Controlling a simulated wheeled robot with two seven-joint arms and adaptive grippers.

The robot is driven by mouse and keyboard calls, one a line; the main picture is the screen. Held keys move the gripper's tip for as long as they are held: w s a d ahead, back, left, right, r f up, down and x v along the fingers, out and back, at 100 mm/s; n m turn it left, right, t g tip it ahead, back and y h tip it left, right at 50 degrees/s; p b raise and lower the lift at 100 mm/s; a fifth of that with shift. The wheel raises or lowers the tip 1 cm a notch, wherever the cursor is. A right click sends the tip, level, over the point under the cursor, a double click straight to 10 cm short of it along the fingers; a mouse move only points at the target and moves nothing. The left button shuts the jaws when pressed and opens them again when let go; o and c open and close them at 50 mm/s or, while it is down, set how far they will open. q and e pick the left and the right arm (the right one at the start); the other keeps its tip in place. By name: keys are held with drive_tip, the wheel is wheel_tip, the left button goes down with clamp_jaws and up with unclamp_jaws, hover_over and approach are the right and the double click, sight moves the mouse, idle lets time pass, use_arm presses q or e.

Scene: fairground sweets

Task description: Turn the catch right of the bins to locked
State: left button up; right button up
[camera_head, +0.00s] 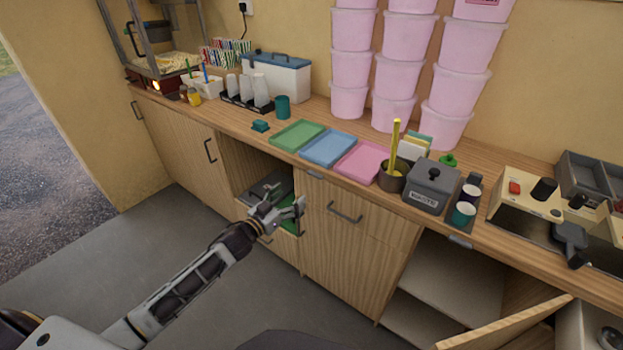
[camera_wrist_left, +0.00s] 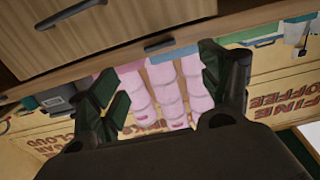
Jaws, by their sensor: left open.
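I cannot pick out the catch for certain in either view. No part that is clearly a turning catch or a lock mark shows. Which containers are the bins is also unclear; a grey open compartment box (camera_head: 590,180) stands at the far right of the counter. My left gripper (camera_head: 283,207) is open in front of the cabinets, below the counter edge, beside an open-fronted cubby with dark and green things in it. In the left wrist view the open gripper (camera_wrist_left: 165,82) shows nothing between its fingers but distant pink tubs. My right gripper is out of view.
The wooden counter holds green (camera_head: 297,136), blue (camera_head: 328,149) and pink (camera_head: 362,161) trays, a grey lidded box (camera_head: 432,185) and cups. Pink tubs (camera_head: 405,77) stand stacked behind. A cabinet door (camera_head: 505,322) hangs open at lower right. The grey floor is clear.

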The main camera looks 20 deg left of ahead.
sight(314, 176)
use_arm(q)
drive_tip(key=shift+x, duration=5.8)
drive_tip(key=shift+w+d, duration=0.1)
drive_tip(key=shift+w, duration=0.15)
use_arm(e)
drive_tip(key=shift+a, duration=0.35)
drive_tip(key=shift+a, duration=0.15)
